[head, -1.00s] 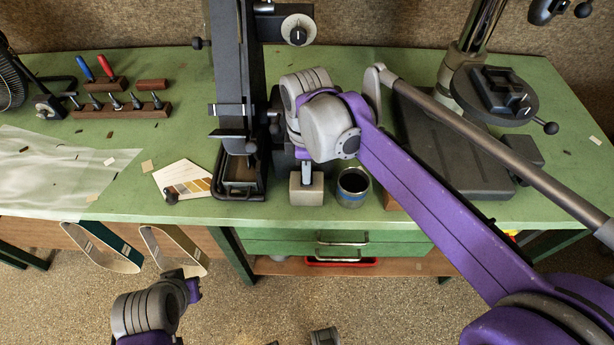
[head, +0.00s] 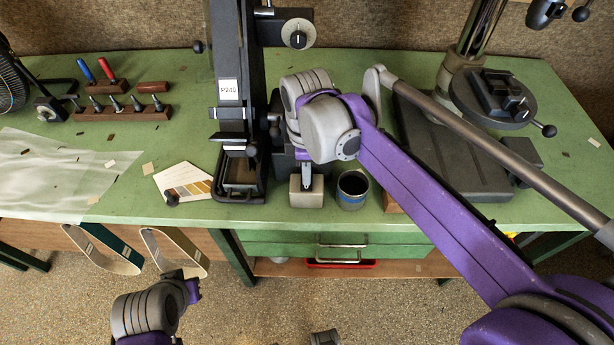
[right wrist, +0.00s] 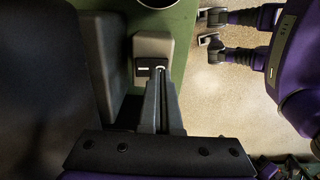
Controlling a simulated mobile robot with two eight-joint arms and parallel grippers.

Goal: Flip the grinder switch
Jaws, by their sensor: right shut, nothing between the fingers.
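The black belt grinder (head: 225,55) stands upright on the bench, with a white P240 label (head: 229,90) on the front of its belt. A light grey switch box (head: 305,198) sits at its lower right. In the right wrist view the box (right wrist: 152,45) carries a black switch plate (right wrist: 143,67) with a white mark. My right gripper (head: 306,180) is shut and empty, pointing down at the box. Its tips (right wrist: 161,72) overlap the plate's right part; contact is unclear. My left arm shows at the lower left, but its jaw state is unclear.
A dark can (head: 352,188) with a blue band stands just right of the box. Sample cards (head: 184,184) lie left of the grinder. Two loop belts (head: 172,250) hang at the bench's front edge. A black-based stand (head: 455,150) occupies the right.

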